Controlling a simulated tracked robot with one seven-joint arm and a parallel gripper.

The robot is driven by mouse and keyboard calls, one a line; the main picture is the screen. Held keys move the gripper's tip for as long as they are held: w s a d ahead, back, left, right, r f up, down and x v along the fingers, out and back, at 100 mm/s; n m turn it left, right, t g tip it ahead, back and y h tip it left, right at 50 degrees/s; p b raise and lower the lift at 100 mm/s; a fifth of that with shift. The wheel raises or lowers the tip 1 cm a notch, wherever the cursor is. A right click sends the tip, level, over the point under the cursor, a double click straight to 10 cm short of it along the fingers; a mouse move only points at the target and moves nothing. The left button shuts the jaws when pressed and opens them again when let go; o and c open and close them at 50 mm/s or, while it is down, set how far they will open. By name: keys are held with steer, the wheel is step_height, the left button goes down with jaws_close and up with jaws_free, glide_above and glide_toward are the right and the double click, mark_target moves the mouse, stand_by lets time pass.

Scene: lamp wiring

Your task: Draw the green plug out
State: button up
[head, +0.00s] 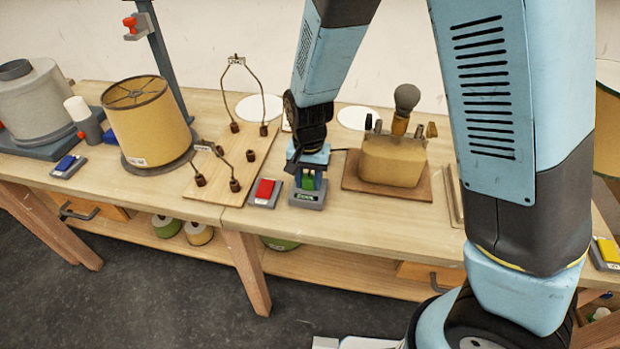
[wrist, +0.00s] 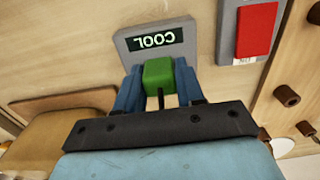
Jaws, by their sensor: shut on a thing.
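The green plug (wrist: 158,75) sits between the fingers of my gripper (wrist: 157,88) in the wrist view, with the blue fingers shut on its two sides. A dark cord runs from the plug toward the gripper's body. The plug is at a grey socket block (wrist: 122,42) with a small display reading "COOL". In the head view my gripper (head: 308,175) reaches down to that grey block (head: 307,199) on the bench, and a bit of the green plug (head: 308,183) shows. I cannot tell how deep the plug sits in the block.
A red-topped grey block (head: 265,192) stands just left of the socket block. A board with wire frames (head: 213,177) is farther left. The bench's front edge is near.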

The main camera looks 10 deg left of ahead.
mark_target(309, 177)
steer(key=shift+r, duration=0.7)
stand_by(0.5)
steer(key=shift+r, duration=2.2)
steer(key=shift+s, duration=0.1)
